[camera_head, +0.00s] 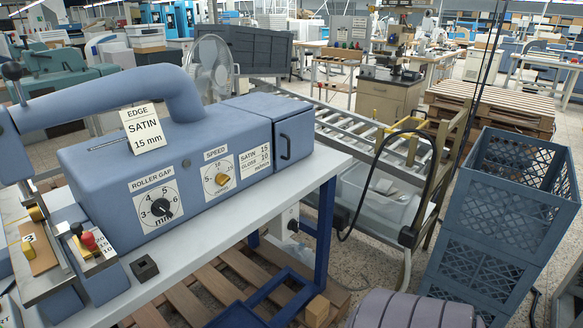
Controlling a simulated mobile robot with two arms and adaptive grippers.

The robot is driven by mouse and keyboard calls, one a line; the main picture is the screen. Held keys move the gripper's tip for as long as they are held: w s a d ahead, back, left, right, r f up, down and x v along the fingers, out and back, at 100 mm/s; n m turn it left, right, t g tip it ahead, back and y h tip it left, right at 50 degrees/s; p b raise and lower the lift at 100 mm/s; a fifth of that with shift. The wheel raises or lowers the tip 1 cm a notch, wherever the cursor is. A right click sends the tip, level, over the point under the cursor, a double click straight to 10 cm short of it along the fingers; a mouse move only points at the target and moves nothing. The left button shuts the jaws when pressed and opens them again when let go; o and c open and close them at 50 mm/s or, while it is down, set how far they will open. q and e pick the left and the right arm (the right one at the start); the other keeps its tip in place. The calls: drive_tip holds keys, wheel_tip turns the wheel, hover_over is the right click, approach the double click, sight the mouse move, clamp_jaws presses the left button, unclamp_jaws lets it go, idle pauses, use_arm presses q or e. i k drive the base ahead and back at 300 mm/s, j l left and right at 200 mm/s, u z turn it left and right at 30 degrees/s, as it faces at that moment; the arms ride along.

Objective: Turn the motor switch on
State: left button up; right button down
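A blue foil stamping machine (187,172) stands on a white-topped table (225,232) at the left. Its front has a roller gap dial (158,207) with a black knob and a speed dial (220,178) with a yellow knob. A lever with a red knob (88,240) and a black knob (76,229) sits at the machine's left end. A white box (291,222) with a dark part shows below the tabletop by the blue leg. No control is readably marked as the motor switch, so I cannot tell which it is or its state. Neither gripper is in view.
A card reading "EDGE SATIN 15 mm" (143,128) rests against the machine. A small black block (144,268) lies on the tabletop. A roller conveyor (355,135) runs behind. A blue crate stack (500,230) stands right, and a purple ribbed cylinder (415,311) is at the bottom.

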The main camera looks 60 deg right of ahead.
sight(293, 225)
drive_tip(key=z, duration=1.8)
